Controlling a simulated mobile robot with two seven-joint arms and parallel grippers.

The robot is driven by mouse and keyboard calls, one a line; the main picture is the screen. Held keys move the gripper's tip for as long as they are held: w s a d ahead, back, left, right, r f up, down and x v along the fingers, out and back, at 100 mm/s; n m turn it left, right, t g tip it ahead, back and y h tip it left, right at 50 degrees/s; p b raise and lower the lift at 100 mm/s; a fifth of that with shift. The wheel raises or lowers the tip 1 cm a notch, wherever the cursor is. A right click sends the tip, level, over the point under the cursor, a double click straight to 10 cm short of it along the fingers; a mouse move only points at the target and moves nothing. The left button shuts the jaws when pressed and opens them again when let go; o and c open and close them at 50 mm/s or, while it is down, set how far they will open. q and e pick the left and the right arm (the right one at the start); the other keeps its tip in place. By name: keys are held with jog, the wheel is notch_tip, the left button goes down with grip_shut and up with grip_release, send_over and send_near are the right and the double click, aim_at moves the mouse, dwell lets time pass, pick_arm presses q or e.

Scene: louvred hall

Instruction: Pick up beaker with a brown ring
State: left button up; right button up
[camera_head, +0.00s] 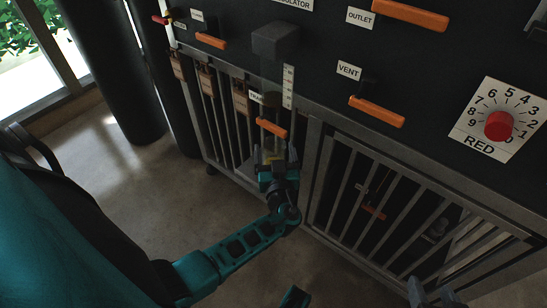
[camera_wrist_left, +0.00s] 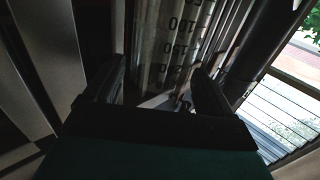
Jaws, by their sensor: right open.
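A clear graduated vessel (camera_wrist_left: 175,45) with dark numbers shows in the left wrist view, beyond and between my left fingertips. No brown ring can be made out on it. In the head view a clear, dim column (camera_head: 268,80) hangs below a grey block beside a white scale strip. I cannot tell whether it is the same vessel. My left gripper (camera_head: 278,158) is just below the orange handle under it, fingers apart and holding nothing visible; the fingers also show in the left wrist view (camera_wrist_left: 158,85). My right gripper (camera_head: 432,294) is open, partly cut off at the bottom right.
A black panel carries orange handles (camera_head: 376,111), labels and a red knob (camera_head: 498,125). Below it are barred metal grilles (camera_head: 400,195). Brown pieces (camera_head: 207,79) hang along the left grille. Bare floor (camera_head: 130,190) lies at left, with a dark column (camera_head: 115,70).

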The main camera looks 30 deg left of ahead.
pick_arm(q)
jog(key=c, duration=1.4)
jog(key=shift+o, duration=0.2)
jog(key=shift+w+r, duration=0.1)
jog(key=shift+r, duration=0.05)
